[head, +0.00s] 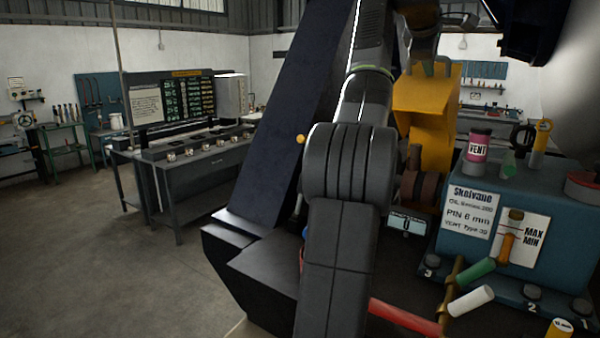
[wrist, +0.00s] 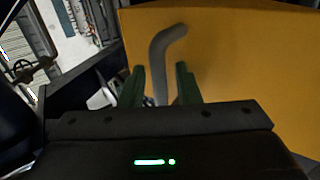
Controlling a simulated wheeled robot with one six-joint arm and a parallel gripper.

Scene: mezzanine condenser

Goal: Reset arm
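My gripper (wrist: 160,85) shows in the wrist view with its two green fingers apart. A grey bent rod or handle (wrist: 165,55) shows between and beyond the fingers, against a yellow-orange surface (wrist: 235,55). There are visible gaps between the rod and both fingers, so nothing appears gripped. In the head view my dark arm rises through the middle, in front of a yellow housing (head: 432,135). I cannot make out the gripper's fingers in that view.
A blue unit (head: 510,215) with labels, a VENT pot (head: 478,146) and several coloured handles stands close at the right. A dark slanted beam (head: 290,115) is beside my arm. A workbench (head: 205,165) stands further left. The floor (head: 100,265) at left is clear.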

